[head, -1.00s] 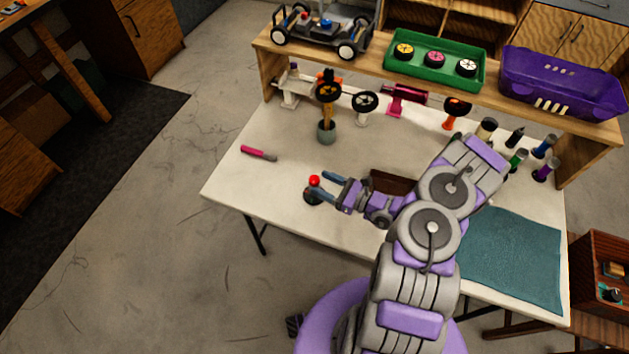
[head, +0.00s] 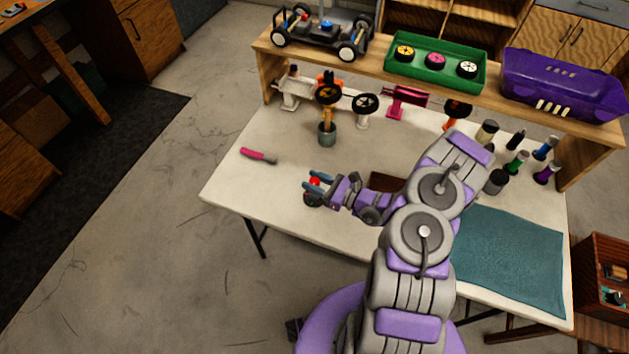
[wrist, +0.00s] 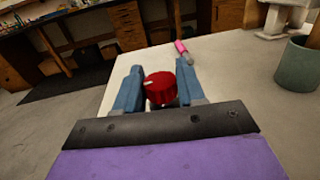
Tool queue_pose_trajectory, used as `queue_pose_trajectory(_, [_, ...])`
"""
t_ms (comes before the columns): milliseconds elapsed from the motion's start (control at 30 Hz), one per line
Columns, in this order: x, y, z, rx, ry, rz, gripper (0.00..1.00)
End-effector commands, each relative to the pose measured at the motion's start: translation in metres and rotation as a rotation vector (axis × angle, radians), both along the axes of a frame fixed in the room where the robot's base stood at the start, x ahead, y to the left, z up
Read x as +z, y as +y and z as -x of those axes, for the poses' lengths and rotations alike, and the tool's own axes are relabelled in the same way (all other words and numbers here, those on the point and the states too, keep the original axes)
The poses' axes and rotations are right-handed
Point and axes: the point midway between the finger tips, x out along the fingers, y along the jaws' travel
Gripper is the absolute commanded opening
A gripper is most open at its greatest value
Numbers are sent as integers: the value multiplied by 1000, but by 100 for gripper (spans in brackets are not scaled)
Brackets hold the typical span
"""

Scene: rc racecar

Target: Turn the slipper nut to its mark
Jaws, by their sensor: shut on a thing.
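The slipper nut is a red ribbed knob (wrist: 160,88) with a pale mark line on its upper left. In the head view the red nut (head: 315,182) sits on a dark base (head: 313,199) near the table's front left. My gripper (wrist: 160,90) has its two blue fingers on either side of the nut and is shut on it. In the head view my gripper (head: 317,186) partly covers the nut. The target mark is not clear in either view.
A pink-handled tool (head: 258,156) lies on the white table (head: 285,215) behind the nut. A grey-green pot (head: 327,134) stands farther back, with wheel stands behind. A teal mat (head: 510,262) lies at right.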

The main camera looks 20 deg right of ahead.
Motion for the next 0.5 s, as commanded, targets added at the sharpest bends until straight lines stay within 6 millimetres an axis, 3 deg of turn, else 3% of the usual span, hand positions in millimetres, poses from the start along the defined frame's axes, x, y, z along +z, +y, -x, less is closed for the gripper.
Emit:
queue_pose_trajectory(200, [0, 0, 0, 0, 0, 0, 8])
queue_pose_trajectory(500, [-1, 0, 0, -52, 2, -1, 8])
